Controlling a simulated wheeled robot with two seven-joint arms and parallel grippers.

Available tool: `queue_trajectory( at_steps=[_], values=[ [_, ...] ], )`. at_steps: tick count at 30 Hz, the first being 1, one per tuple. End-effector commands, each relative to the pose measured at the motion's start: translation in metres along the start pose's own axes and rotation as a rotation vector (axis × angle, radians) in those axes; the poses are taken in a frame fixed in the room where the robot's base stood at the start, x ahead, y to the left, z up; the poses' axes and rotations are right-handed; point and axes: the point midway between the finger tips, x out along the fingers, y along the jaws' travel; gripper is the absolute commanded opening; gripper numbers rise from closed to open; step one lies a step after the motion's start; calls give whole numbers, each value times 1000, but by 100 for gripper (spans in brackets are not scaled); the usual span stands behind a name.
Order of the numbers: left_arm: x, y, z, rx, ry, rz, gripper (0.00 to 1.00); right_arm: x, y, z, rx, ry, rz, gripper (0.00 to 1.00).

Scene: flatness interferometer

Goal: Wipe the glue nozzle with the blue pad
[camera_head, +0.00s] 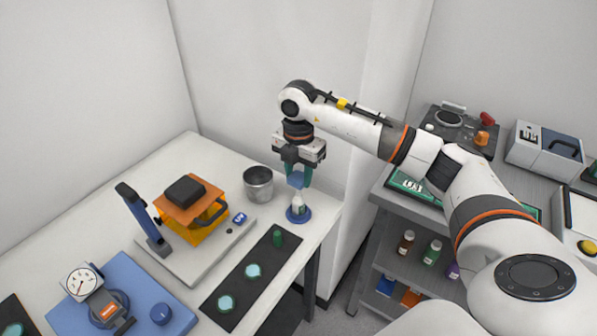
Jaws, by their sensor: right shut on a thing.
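My right gripper (297,177) points down over the right part of the white table, with its green fingers shut on the blue pad (295,181). Just below the pad is a small pale bottle with a whitish tip, which looks like the glue bottle (298,203). It stands upright in a round blue holder (303,217). The pad is at or just above the bottle's top. I cannot tell whether it touches the nozzle, since the fingers partly hide that spot. My left gripper does not show.
A metal cup (259,184) stands left of the holder. A black strip (240,287) with teal discs lies in front. An orange and black device (190,205) and a dial gauge (81,282) are further left. A grey shelf unit (405,288) with bottles stands right, beyond a gap.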

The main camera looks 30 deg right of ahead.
Motion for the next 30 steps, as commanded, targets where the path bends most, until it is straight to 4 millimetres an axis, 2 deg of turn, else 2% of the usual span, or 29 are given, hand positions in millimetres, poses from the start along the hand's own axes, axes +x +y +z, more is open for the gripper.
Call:
queue_trajectory(
  at_steps=[19,30],
  values=[
    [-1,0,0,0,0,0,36,2,-3,7,-2,0,1,20],
    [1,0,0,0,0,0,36,2,2,-4,2,1,1,20]
  ],
)
